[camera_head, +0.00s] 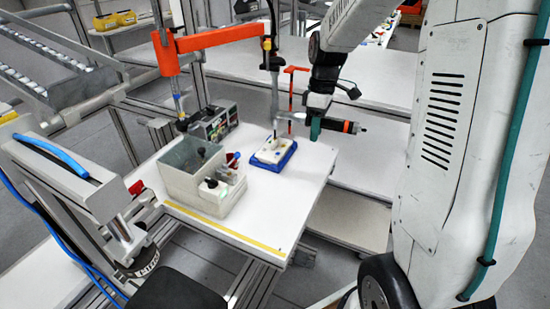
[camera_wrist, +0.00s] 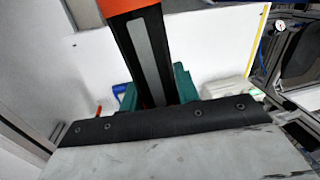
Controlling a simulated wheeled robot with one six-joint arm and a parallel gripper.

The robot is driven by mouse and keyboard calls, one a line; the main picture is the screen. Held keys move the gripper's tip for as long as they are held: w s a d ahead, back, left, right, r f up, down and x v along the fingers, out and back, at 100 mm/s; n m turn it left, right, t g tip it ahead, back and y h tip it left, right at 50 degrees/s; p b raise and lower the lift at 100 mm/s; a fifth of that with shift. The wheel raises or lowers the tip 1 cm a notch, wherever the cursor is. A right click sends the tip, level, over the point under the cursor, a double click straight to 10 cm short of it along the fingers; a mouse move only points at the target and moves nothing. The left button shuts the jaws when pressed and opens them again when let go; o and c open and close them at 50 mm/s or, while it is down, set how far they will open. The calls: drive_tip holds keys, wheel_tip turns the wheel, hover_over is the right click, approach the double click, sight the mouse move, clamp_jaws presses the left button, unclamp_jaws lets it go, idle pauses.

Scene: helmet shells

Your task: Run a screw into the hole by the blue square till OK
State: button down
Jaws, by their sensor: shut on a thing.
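My gripper (camera_head: 315,128) is shut on a black and orange power screwdriver (camera_head: 338,126), held roughly level above the table's right edge. In the wrist view the screwdriver (camera_wrist: 146,50) passes between the green fingers (camera_wrist: 157,92). A blue fixture (camera_head: 273,163) with a white part (camera_head: 271,150) on it stands on the table, left of my gripper and apart from it. The blue square, its hole and any screw are too small to make out.
A grey bin (camera_head: 190,160) and a small box with a green light (camera_head: 222,193) stand left on the white table (camera_head: 270,210). An orange overhead arm (camera_head: 208,42) reaches over the table. A red stand (camera_head: 291,90) rises behind the fixture. The table's front right is clear.

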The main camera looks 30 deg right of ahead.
drive_tip(key=shift+f, duration=0.2)
drive_tip(key=shift+f, duration=3.6)
idle(1.7)
wheel_tip(320, 180, up, 6)
idle(0.7)
